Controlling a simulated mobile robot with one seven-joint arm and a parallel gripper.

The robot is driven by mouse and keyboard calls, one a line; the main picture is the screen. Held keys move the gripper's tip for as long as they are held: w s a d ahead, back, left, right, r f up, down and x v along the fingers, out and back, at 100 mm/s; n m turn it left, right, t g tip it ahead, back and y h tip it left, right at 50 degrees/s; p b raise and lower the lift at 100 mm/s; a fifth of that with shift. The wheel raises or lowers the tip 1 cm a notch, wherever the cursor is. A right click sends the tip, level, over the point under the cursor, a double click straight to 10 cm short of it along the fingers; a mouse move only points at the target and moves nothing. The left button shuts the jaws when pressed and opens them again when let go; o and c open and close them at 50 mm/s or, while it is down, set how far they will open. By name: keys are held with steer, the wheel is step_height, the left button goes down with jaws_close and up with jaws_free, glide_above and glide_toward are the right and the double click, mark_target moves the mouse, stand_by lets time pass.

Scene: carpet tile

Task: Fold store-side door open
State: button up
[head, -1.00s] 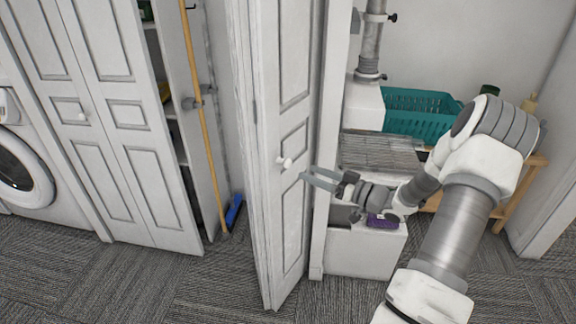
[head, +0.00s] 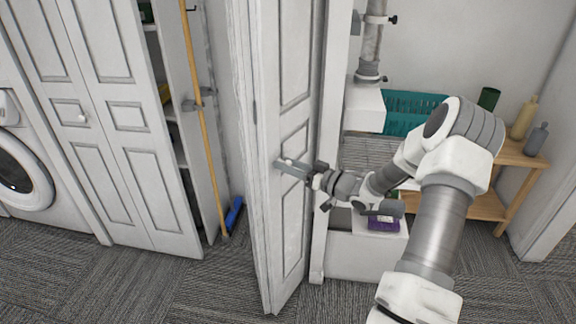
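A white panelled folding door (head: 292,225) stands partly folded in the middle of the head view, with its narrow edge toward me. Its small round knob (head: 288,161) shows just above the gripper fingers. My gripper (head: 287,167) reaches in from the right, with its fingertips at the knob. The fingers overlap in this view and partly cover the knob, so whether they grip it is unclear.
Another white folding door (head: 125,115) with a knob stands at the left, beside a washing machine (head: 20,175). A broom (head: 203,125) leans between the doors. Behind my arm are a teal basket (head: 405,112), a wooden shelf (head: 485,205) with bottles, and a purple item (head: 383,223). Carpet in front is clear.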

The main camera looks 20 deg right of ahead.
jaws_close()
stand_by(1.1)
